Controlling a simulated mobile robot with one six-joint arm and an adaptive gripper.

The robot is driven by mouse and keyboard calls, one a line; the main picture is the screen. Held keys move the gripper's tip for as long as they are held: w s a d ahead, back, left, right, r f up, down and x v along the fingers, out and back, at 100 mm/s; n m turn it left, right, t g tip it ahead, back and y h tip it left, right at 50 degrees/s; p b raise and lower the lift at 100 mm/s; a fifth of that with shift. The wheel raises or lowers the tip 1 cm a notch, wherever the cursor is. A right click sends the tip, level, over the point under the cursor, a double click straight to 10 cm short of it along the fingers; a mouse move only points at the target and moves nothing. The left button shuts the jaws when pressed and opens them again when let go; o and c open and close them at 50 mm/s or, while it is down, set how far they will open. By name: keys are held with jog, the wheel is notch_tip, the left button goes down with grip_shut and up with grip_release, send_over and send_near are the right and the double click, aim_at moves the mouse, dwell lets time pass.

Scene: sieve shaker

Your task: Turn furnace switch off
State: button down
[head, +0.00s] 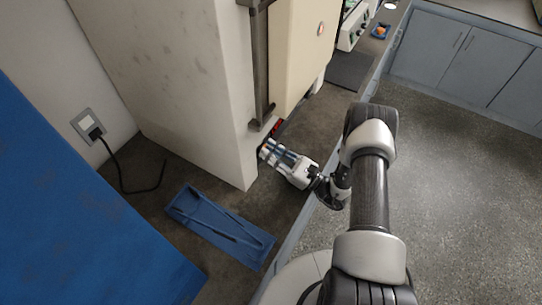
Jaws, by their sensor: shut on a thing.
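The furnace (195,80) is a tall, off-white box standing on the dark counter, with a cream front door (300,50). A small red part (277,126) shows low on its front, just beyond my fingers; I cannot tell whether it is the switch or a display. My gripper (266,149) is at the lower front of the furnace near its left corner. Its fingertips are against the front panel, shut on what appears to be the furnace switch, which the fingers hide. The switch's position cannot be seen.
A blue tray (222,228) with long tongs lies on the counter left of my gripper. A black cable runs from a wall socket (90,125). A vertical bar handle (262,60) stands beside the door.

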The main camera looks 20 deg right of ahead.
dwell(0.3)
jog(key=c, duration=1.4)
grip_release()
jog(key=s+d, duration=0.9)
jog(key=shift+s+d+f, duration=0.15)
jog(key=shift+f, duration=0.05)
